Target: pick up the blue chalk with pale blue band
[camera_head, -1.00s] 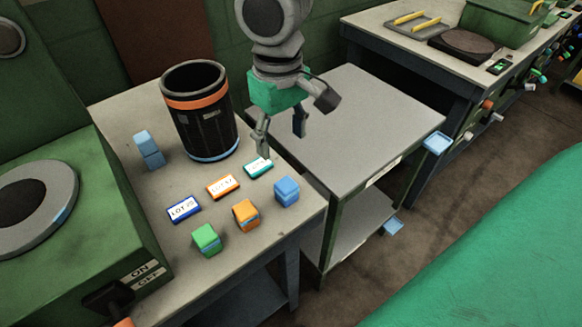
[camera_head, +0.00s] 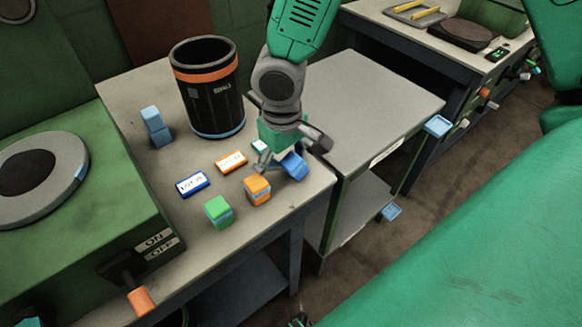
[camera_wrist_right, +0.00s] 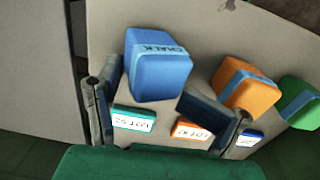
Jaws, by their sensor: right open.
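The blue chalk (camera_head: 296,167) is a block at the table's right front corner, partly hidden by my right gripper (camera_head: 279,166) in the head view. In the right wrist view the blue chalk (camera_wrist_right: 160,72) shows "CHALK" lettering on a band. My right gripper (camera_wrist_right: 150,88) is open, its two fingers low around the chalk's near part. I cannot tell whether they touch it. My left gripper is not in view.
An orange block (camera_head: 256,190) and a green block (camera_head: 218,212) sit close beside the chalk. Lot tags lie behind, including a blue-edged one (camera_head: 193,185). A green machine (camera_head: 80,220) is at left.

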